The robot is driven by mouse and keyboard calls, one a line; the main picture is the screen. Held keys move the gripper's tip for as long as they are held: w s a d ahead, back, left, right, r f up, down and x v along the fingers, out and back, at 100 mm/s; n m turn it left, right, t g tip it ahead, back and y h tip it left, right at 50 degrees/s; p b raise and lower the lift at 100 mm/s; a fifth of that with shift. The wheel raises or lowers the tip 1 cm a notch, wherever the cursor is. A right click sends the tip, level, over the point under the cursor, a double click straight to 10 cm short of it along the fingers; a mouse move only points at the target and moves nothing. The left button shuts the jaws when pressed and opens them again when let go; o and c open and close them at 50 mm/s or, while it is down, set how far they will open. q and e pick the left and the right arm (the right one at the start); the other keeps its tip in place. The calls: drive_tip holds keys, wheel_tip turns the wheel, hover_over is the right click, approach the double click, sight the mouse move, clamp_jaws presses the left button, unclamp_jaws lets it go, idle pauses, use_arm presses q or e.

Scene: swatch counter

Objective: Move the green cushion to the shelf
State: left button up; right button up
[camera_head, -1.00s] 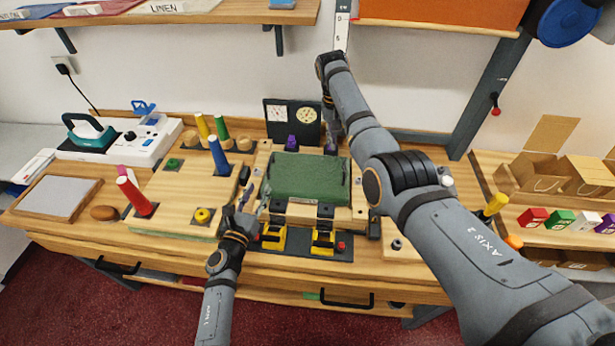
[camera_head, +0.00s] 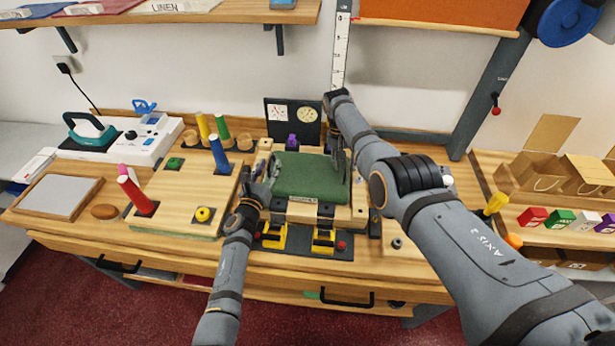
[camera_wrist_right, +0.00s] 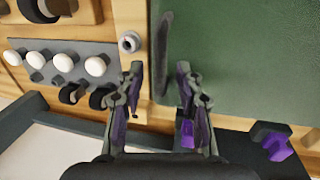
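The green cushion (camera_head: 308,177) lies flat on a wooden block in the middle of the counter. A thin dark upright piece (camera_wrist_right: 163,55) stands at its edge in the right wrist view. My right gripper (camera_head: 341,157) is at the cushion's right side. In the right wrist view its fingers (camera_wrist_right: 160,78) are apart, one on each side of the dark piece's line, and not closed on it. My left gripper (camera_head: 260,172) is at the cushion's left edge with its fingers seemingly apart. The wooden shelf (camera_head: 225,17) is on the wall at upper left.
Yellow-black clamps (camera_head: 273,236) stand in front of the cushion, and a dark gauge panel (camera_head: 293,113) behind it. Coloured spools, such as a blue one (camera_head: 219,155), stand to the left. Folded fabrics, including one marked LINEN (camera_head: 172,6), lie on the shelf.

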use_arm(q)
clamp_jaws()
use_arm(e)
clamp_jaws()
drive_tip(key=shift+w, duration=0.1)
